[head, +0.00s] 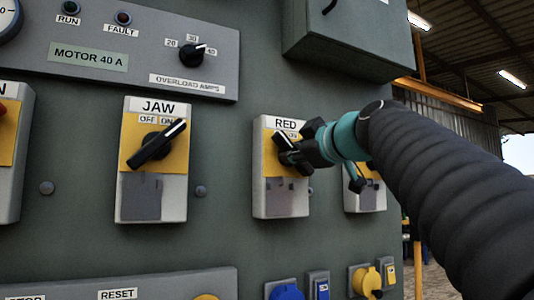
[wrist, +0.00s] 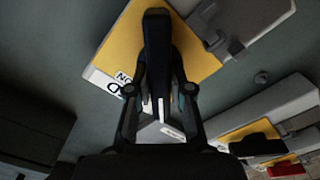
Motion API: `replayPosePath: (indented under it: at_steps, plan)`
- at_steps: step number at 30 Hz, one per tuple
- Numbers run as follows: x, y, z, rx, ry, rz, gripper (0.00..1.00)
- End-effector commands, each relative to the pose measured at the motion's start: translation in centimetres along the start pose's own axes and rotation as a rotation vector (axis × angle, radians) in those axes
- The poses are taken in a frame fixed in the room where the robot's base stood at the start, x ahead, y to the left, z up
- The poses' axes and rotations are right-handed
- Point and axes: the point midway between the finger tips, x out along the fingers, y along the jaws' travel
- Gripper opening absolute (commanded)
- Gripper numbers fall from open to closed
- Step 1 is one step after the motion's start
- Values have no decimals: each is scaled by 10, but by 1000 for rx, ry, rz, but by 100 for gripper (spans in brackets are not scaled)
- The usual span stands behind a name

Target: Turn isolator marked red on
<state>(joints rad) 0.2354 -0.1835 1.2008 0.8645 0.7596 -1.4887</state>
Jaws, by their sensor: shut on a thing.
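The isolator marked RED (head: 280,205) is a grey box with a yellow plate on the green panel, right of centre in the head view. Its black rotary handle (head: 281,141) shows partly, its upper end leaning up and left. My gripper (head: 295,156) reaches in from the right and hides the rest of the handle. In the wrist view, my gripper (wrist: 160,92) is shut on the black handle (wrist: 157,40), a finger on each side. The yellow plate (wrist: 120,40) is behind it.
The JAW isolator (head: 155,150) is to the left, its handle pointing toward ON. Another isolator (head: 371,197) sits close on the right, partly behind my arm. A grey box (head: 345,40) juts out above. Blue and yellow sockets (head: 287,291) are below.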

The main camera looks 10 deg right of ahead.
Motion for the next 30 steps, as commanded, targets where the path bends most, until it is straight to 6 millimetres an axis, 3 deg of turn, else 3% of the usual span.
replayPosePath:
  at_steps: [11,30]
  plan:
    - [0,0,2,112,-2,-2,0]
    - [0,3,3,688,-3,1,0]
